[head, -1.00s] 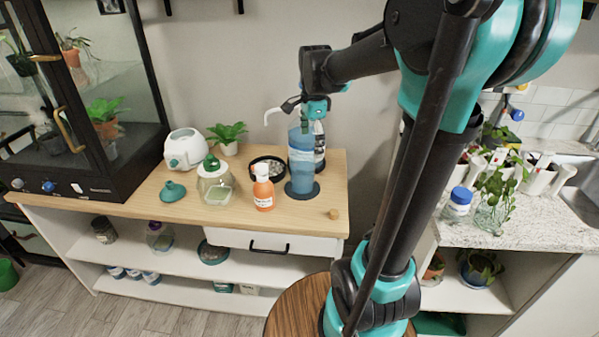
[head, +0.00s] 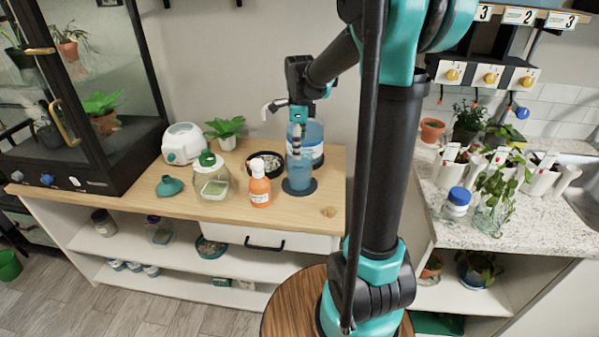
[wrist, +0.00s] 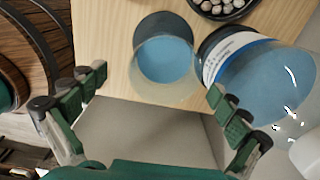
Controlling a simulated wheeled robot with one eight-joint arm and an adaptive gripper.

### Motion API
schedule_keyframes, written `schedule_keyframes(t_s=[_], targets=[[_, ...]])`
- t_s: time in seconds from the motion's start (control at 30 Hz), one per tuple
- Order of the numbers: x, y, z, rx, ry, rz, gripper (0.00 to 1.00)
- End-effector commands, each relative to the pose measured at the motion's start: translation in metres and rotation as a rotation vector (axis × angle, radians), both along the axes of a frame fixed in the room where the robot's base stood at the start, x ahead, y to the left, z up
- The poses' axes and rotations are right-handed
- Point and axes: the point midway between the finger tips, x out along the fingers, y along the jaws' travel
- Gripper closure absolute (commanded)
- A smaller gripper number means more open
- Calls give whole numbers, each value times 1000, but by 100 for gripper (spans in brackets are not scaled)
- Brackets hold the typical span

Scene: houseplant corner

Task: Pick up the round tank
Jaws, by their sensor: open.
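A clear round tank (head: 297,172) with blue contents stands upright on a dark round mat on the wooden cabinet top. In the wrist view I look down on this tank (wrist: 165,62) and on the mat (wrist: 160,25). A larger blue container (wrist: 265,78) with a white label stands close beside it; in the head view it is partly behind the tank. My gripper (wrist: 160,92) is open and empty. Its fingers point down over the tank area, with the tank between and beyond them in the wrist view. In the head view my gripper (head: 299,118) partly covers the tank's top.
An orange bottle (head: 260,190), a jar with a green lid (head: 211,185) and a dark dish of pebbles (head: 265,156) stand left of the tank. A small cork-like piece (head: 329,211) lies near the front right corner. The wood around it is clear.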

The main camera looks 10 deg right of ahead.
Motion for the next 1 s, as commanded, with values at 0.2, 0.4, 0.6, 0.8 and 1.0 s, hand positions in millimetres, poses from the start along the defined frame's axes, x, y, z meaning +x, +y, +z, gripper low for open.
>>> schedule_keyframes(t_s=[0.2, 0.4, 0.6, 0.8, 1.0], targets=[[0, 0, -17, 0, 0, 0, 0], [5, 0, -37, 0, 0, 0, 0], [7, -1, -63, 0, 0, 0, 0], [7, -1, -69, 0, 0, 0, 0], [7, -1, -69, 0, 0, 0, 8]])
